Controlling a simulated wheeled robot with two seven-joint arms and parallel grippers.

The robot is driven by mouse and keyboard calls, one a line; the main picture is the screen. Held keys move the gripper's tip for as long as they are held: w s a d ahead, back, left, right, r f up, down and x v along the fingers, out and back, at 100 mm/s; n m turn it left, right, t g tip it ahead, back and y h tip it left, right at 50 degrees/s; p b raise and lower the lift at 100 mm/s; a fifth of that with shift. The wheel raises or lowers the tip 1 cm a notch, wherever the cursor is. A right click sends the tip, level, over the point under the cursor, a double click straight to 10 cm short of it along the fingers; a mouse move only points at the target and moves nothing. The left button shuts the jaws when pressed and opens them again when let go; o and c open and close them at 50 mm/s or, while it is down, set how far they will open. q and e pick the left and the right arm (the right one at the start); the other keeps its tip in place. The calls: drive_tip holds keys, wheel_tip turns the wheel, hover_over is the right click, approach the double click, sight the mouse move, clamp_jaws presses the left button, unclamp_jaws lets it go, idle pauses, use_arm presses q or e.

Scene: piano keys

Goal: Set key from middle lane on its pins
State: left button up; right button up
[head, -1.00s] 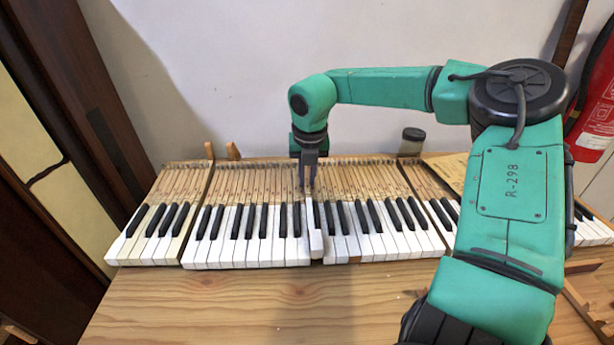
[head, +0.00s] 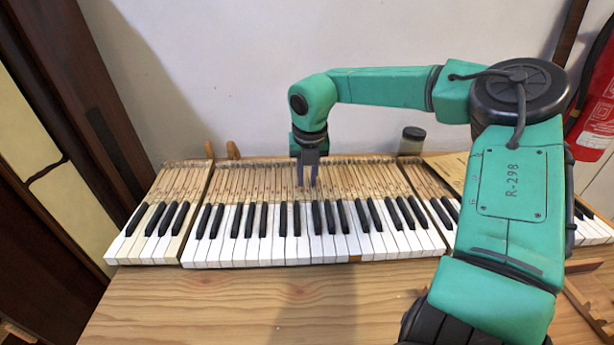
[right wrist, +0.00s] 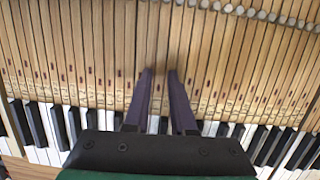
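The middle lane's white key (head: 314,250) lies in the row of the middle keyboard section (head: 230,190), its front about level with its neighbours. Its long wooden shank runs back under my right gripper (head: 308,187). The right gripper points down over the wooden shanks, its two purple fingers spread apart with nothing visibly clamped. In the right wrist view the right gripper (right wrist: 160,72) shows a gap between its fingertips, with bare wooden shanks (right wrist: 155,35) beneath. The pins under the key are hidden. My left gripper is not in view.
Separate key sections stand at the left (head: 155,220) and right (head: 590,232). A small jar (head: 412,141) stands behind the keys near the wall. A red extinguisher (head: 598,100) is at the far right. The wooden tabletop (head: 220,300) in front is clear.

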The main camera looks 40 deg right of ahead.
drive_tip(key=shift+p+v, duration=0.55)
drive_tip(key=shift+v, duration=0.45)
drive_tip(key=shift+w+d+r, duration=0.1)
drive_tip(key=shift+w, duration=0.1)
drive_tip(key=o, duration=0.6)
drive_tip(key=shift+c, duration=0.2)
drive_tip(key=p+v, duration=0.2)
drive_tip(key=v, duration=0.1)
drive_tip(key=w+p+v, duration=0.1)
drive_tip(key=shift+s+d+r, duration=0.15)
drive_tip(key=shift+d+r, duration=0.1)
drive_tip(key=shift+r, duration=0.3)
